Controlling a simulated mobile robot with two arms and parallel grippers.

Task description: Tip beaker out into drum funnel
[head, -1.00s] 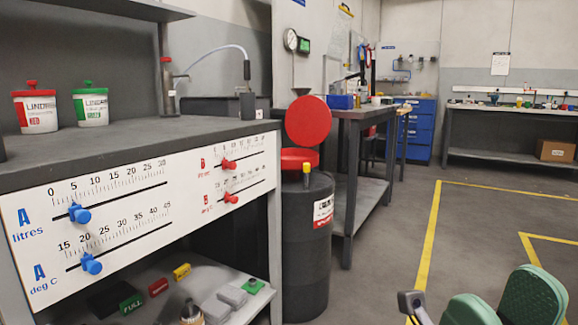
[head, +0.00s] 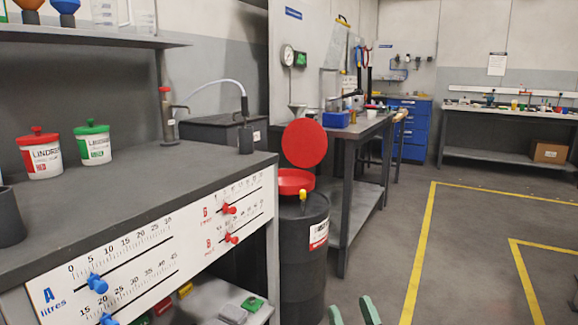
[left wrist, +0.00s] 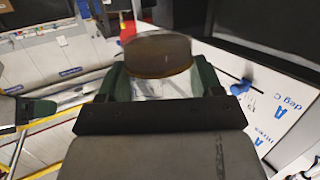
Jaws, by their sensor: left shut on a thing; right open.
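The drum (head: 304,255) is dark and stands on the floor at the end of the bench. On top sits a red funnel (head: 296,182) with its round red lid (head: 304,142) raised behind it. In the left wrist view, my left gripper (left wrist: 160,78) is shut on a clear beaker (left wrist: 160,88) with dark brown liquid in it. The beaker is out of the head view, so its distance from the funnel cannot be told. My right gripper (head: 353,313) is open and empty; only its green fingertips show at the bottom edge, right of the drum.
The grey bench (head: 130,185) at left carries red-lidded (head: 40,155) and green-lidded (head: 93,145) tubs and a panel with blue and red sliders. A yellow plug (head: 303,196) stands at the funnel's front. Another bench (head: 365,128) is behind the drum. The floor at right is clear.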

